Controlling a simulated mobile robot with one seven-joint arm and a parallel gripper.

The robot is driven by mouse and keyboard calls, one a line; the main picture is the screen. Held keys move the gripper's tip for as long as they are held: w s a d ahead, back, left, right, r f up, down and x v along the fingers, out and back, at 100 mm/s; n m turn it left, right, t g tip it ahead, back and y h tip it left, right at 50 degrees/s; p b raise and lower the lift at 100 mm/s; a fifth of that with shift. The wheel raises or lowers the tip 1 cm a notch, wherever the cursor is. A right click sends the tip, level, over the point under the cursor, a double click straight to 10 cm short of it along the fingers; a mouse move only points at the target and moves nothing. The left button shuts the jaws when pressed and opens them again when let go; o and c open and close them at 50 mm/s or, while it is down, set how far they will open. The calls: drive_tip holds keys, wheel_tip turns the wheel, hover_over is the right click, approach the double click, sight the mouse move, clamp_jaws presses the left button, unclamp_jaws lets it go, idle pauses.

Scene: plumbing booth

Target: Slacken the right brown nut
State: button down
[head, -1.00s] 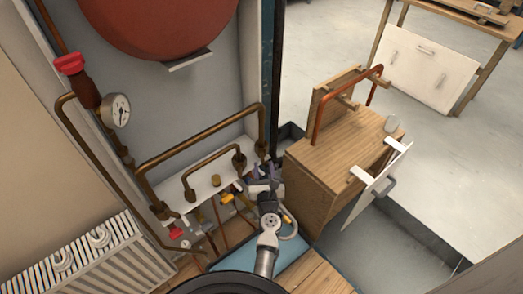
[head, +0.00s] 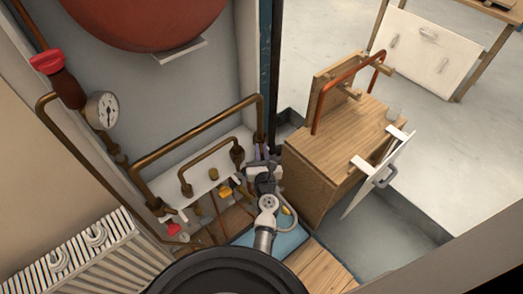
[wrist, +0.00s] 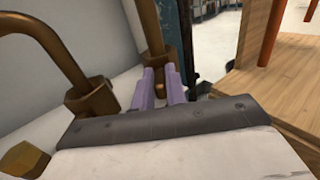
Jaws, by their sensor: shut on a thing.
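The right brown nut (head: 259,138) sits at the lower right end of the large brown pipe. In the wrist view the nut (wrist: 158,64) is upright at the far end of my fingers and partly hidden by them. My gripper (head: 261,153) reaches up to it from the front. Its two purple fingers (wrist: 163,85) stand on either side of the nut and are shut on it. The smaller brown pipe's right nut (head: 237,156) is close by on the left; it shows large in the wrist view (wrist: 91,97), apart from the fingers.
A wooden cabinet (head: 335,150) with a copper pipe on top stands close on the right. A dark blue post (head: 266,70) rises behind the nut. A red tank (head: 145,20) hangs above.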

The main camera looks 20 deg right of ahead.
sight(266, 140)
drive_tip(key=shift+d+y, duration=0.1)
drive_tip(key=shift+y, duration=0.2)
drive_tip(key=n+y, duration=0.1)
drive_tip(key=y, duration=0.1)
drive_tip(key=d+n+y, duration=0.1)
drive_tip(key=n+y, duration=0.1)
drive_tip(key=d+n+y, duration=0.1)
drive_tip(key=y, duration=0.1)
drive_tip(key=shift+r, duration=0.1)
drive_tip(key=n+y+b, duration=0.1)
drive_tip(key=y, duration=0.1)
drive_tip(key=d+n+g+y, duration=0.1)
drive_tip(key=n+y, duration=0.1)
drive_tip(key=d+n+y+b, duration=0.1)
drive_tip(key=n+y, duration=0.1)
drive_tip(key=y, duration=0.1)
drive_tip(key=shift+w+d+g+b, duration=0.1)
drive_tip(key=shift+w+g+b, duration=0.2)
drive_tip(key=shift+w+g, duration=0.1)
drive_tip(key=n+g+y+b, duration=0.1)
drive_tip(key=y, duration=0.1)
drive_tip(key=w+d+n+g+y+b, duration=0.1)
drive_tip(key=n, duration=0.1)
drive_tip(key=shift+g+y+b, duration=0.4)
drive_tip(key=shift+w+d+n+g+y+b, duration=0.15)
drive_tip(key=shift+n+g+y+b, duration=0.35)
drive_tip(key=shift+g, duration=0.1)
drive_tip(key=shift+w+d+n+g+y+b, duration=0.1)
drive_tip(key=shift+n+g+y+b, duration=0.4)
drive_tip(key=shift+g, duration=0.1)
